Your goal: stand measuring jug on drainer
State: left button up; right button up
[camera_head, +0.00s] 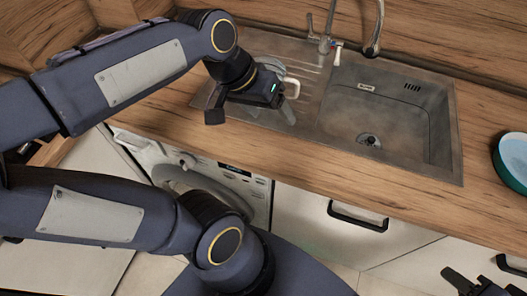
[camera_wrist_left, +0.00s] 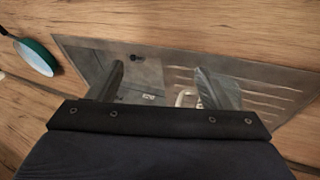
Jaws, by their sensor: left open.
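The measuring jug (camera_head: 270,65) looks like a greyish, see-through vessel with a pale handle (camera_head: 292,86), on the ribbed drainer (camera_head: 312,60) left of the sink bowl. My left gripper (camera_head: 250,112) is over the drainer's front part and hides much of the jug. In the left wrist view its two fingers (camera_wrist_left: 155,85) stand wide apart. The pale handle (camera_wrist_left: 184,97) shows between them, close to the right finger. I cannot tell whether finger and jug touch. My right gripper (camera_head: 485,284) is at the bottom right corner, partly cut off, its fingers apart, away from the jug.
The sink bowl (camera_head: 375,120) is right of the drainer, with a tap (camera_head: 374,40) behind it. A teal pan (camera_head: 513,160) lies on the wooden worktop (camera_head: 340,165) at the right. Below are a washing machine (camera_head: 235,178) and cupboard doors with dark handles (camera_head: 357,217).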

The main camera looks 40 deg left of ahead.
pick_arm(q)
jog(key=s+d+f+t, duration=0.1)
jog(key=s+d+f, duration=0.3)
jog(key=s, duration=0.2)
jog(key=shift+s+f+t+h, duration=0.3)
jog(key=shift+f, duration=0.1)
